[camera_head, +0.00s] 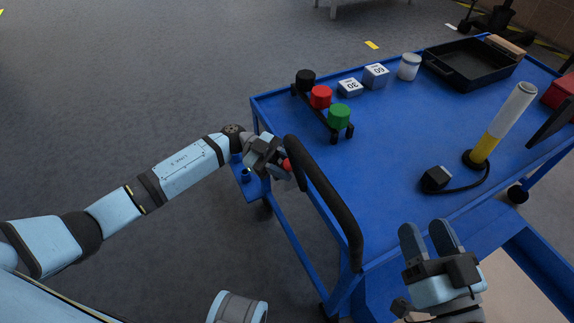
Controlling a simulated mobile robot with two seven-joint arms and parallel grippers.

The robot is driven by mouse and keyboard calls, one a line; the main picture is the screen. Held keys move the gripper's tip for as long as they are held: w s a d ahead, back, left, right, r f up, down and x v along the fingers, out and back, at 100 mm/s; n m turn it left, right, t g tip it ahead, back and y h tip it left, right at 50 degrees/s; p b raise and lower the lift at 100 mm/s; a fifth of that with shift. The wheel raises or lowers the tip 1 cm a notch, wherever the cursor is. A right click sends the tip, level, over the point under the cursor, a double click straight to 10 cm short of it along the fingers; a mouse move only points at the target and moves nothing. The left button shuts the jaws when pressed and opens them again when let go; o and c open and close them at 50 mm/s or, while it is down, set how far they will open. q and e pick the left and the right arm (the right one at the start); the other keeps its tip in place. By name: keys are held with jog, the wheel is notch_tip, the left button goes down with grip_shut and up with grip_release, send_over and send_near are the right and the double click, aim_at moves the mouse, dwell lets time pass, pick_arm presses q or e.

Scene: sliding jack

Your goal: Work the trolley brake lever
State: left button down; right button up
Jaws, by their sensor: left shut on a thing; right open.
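The blue trolley (395,140) stands in front of me, with a black push handle (325,203) along its near left side. My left gripper (284,166) is at the upper end of this handle, beside the trolley's left corner. It is shut on a small part with a red tip (287,165), which looks like the brake lever; the fingers hide most of it. My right gripper (428,236) is open and empty, at the trolley's near side and to the right of the handle's lower end.
On the trolley top are a rack with black, red and green knobs (340,116), white blocks (376,76), a white jar (409,66), a black tray (470,64), a white and yellow cylinder (503,122) and a small black box (436,178) with a cable. The floor (150,90) at left is clear.

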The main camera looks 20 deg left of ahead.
pick_arm(q)
jog(key=shift+w+a+r+p, duration=0.15)
jog(key=shift+r+p, duration=0.05)
jog(key=shift+p, duration=0.1)
jog(key=w+n+h, duration=0.1)
jog(key=a+n+h+p, duration=0.1)
jog(key=h, duration=0.1)
jog(key=shift+w+a+r+p, duration=0.3)
jog(key=shift+w+r, duration=0.05)
jog(key=shift+w+a+n+h, duration=0.55)
jog(key=shift+n+h, duration=0.35)
jog(key=shift+h, duration=0.1)
pick_arm(e)
jog(key=r, duration=0.1)
jog(key=r+t, duration=0.1)
jog(key=r, duration=0.1)
jog(key=shift+s+d+r+t, duration=0.1)
jog(key=shift+s+d+t, duration=0.1)
jog(key=shift+t, duration=0.1)
pick_arm(q)
jog(key=c, duration=0.8)
grip_release()
pick_arm(e)
jog(key=shift+a, duration=0.1)
pick_arm(q)
jog(key=v, duration=1.3)
jog(key=shift+a+f, duration=0.15)
jog(key=shift+a, duration=0.25)
pick_arm(e)
jog(key=shift+f, duration=0.25)
